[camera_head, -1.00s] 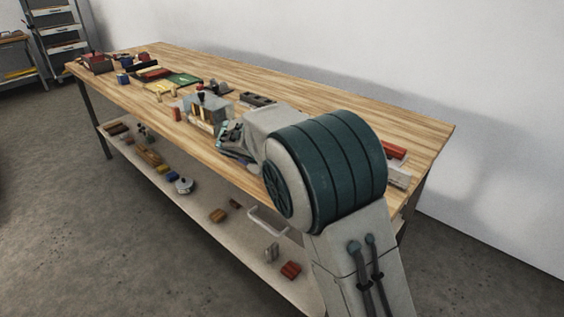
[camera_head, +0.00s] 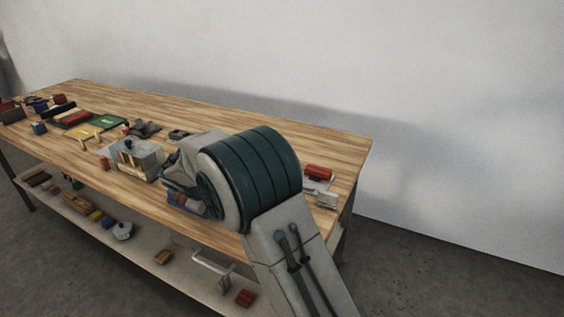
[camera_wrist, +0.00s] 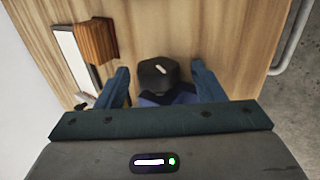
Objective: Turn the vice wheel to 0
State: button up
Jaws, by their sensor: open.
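A dark knob-like wheel (camera_wrist: 158,75) with a short white mark on its top shows in the wrist view, above a blue-purple body (camera_wrist: 165,98). The white mark slants slightly, and no numbers are readable. My gripper (camera_wrist: 163,78) is open, with one teal finger to the left of the wheel and one to the right. Gaps show on both sides, so neither finger visibly touches it. In the head view my arm hides most of this spot; a bit of a blue thing (camera_head: 183,205) shows below my gripper.
In the wrist view a brown block (camera_wrist: 96,41) and a pale strip (camera_wrist: 72,58) lie to the left. In the head view a grey box-like fixture (camera_head: 140,163) stands left of my arm, and a red block (camera_head: 318,173) lies right of it.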

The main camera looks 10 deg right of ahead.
jog(key=shift+w+d+r+g+y+p, duration=0.2)
jog(key=shift+g+y+p, duration=0.35)
jog(key=shift+p, duration=1.25)
jog(key=shift+w+d+r+g+y+p, duration=0.1)
jog(key=shift+r+g+y+p, duration=0.4)
jog(key=shift+p, duration=1.25)
jog(key=g+y+p, duration=0.1)
jog(key=p, duration=0.2)
jog(key=g+y+p, duration=0.1)
jog(key=g+p, duration=0.1)
jog(key=p, duration=0.2)
jog(key=shift+w+d+f, duration=0.2)
notch_tip(320, 180, up, 14)
jog(key=b, duration=0.3)
jog(key=s+d+r+m+t+b, duration=0.1)
jog(key=s+d+r+m, duration=0.1)
jog(key=s+d, duration=0.4)
jog(key=s+d+r+m+t+b, duration=0.1)
jog(key=s+d, duration=0.6)
jog(key=s, duration=0.7)
notch_tip(320, 180, up, 2)
jog(key=m+b, duration=0.1)
jog(key=m, duration=0.2)
jog(key=shift+s+d+r+h, duration=0.15)
jog(key=shift+s+d+h, duration=0.1)
jog(key=shift+d+h, duration=0.1)
